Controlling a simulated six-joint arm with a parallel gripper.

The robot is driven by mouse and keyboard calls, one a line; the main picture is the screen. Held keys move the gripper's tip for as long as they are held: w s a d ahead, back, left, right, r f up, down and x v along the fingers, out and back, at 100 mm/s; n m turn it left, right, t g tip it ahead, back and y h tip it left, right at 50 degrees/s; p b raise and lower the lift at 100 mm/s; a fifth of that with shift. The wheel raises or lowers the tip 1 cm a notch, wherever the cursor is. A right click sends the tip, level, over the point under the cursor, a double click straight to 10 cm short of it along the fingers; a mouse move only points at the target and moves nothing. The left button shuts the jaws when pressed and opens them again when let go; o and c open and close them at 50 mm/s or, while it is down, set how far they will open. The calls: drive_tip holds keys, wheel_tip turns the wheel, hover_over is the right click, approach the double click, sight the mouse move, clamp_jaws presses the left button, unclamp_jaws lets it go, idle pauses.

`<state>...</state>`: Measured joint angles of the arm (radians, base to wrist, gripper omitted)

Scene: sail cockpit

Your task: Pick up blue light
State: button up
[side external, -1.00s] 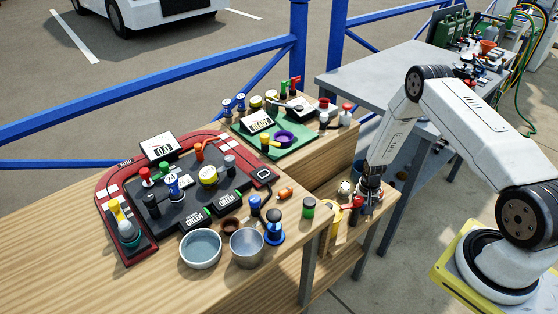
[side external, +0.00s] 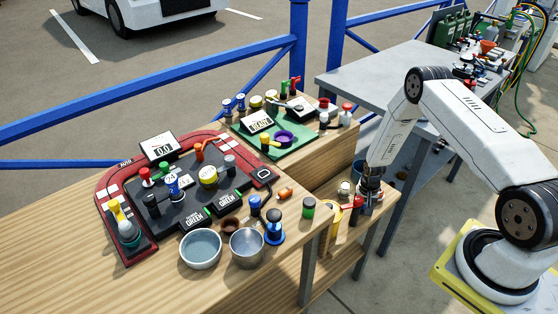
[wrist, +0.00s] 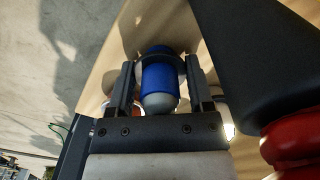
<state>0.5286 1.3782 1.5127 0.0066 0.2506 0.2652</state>
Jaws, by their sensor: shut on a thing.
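The blue light, a blue cylinder with a dark collar and a pale rounded end, sits between my gripper's fingers (wrist: 160,85) in the wrist view. The blue light (wrist: 159,78) is gripped from both sides. In the side view my gripper (side external: 370,190) points down at the small lower wooden shelf at the right end of the bench. The light is hard to make out there behind the fingers. I cannot tell whether it still touches the shelf.
A red object (wrist: 292,140) is close in the wrist view. The main wooden bench (side external: 60,235) holds a dark panel, two bowls and several knobs. A grey table (side external: 372,80) stands behind.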

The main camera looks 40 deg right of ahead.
drive_tip(key=shift+r, duration=0.15)
drive_tip(key=shift+r, duration=0.8)
drive_tip(key=s+a+r, duration=0.2)
drive_tip(key=s+r, duration=0.3)
drive_tip(key=s, duration=0.1)
drive_tip(key=s+a+r, duration=0.3)
drive_tip(key=s+r, duration=0.3)
drive_tip(key=shift+s+a, duration=0.35)
drive_tip(key=shift+s, duration=0.05)
drive_tip(key=shift+r, duration=0.1)
